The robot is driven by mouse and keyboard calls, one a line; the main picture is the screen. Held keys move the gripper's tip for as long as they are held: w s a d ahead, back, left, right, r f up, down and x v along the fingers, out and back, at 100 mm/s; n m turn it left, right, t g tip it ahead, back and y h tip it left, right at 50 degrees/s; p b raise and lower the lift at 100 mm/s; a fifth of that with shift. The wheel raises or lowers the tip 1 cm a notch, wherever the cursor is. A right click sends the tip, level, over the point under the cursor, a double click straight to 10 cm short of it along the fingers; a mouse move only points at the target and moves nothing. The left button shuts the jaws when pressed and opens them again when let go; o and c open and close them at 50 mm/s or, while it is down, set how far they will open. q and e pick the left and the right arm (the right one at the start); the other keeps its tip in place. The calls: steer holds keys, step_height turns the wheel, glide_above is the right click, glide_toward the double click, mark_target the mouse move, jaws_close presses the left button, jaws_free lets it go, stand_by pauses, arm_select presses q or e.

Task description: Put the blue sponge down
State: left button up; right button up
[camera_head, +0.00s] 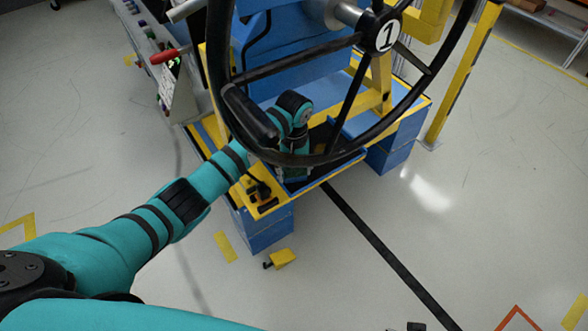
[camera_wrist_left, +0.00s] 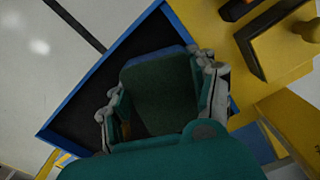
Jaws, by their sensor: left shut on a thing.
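My left arm reaches in under the steering wheel in the head view. Its gripper (camera_head: 294,170) points down at the platform and is partly hidden by the wheel rim. In the left wrist view my left gripper (camera_wrist_left: 162,95) is shut on the blue sponge (camera_wrist_left: 158,82), which shows a dark green face and a blue far edge. The sponge is over a black tray with a blue rim (camera_wrist_left: 85,74). I cannot tell whether it touches the tray floor. In the head view the sponge cannot be made out. My right gripper is not in view.
The black steering wheel (camera_head: 452,48) with a number 1 hub stands above the arm. A control panel with a red lever (camera_head: 170,55) is at left. A yellow block (camera_wrist_left: 283,48) sits beside the tray. A yellow post (camera_head: 462,75) stands at right. The floor in front is mostly clear.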

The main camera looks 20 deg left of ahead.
arm_select(q)
steer(key=o, duration=1.5)
steer(key=shift+o, duration=0.2)
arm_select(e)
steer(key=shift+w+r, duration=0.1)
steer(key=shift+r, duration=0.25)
arm_select(q)
step_height(320, 180, up, 12)
steer(key=p, duration=0.1)
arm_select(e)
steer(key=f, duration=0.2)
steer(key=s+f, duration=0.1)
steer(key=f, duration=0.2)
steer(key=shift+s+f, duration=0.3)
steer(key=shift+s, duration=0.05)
arm_select(q)
steer(key=shift+r, duration=0.1)
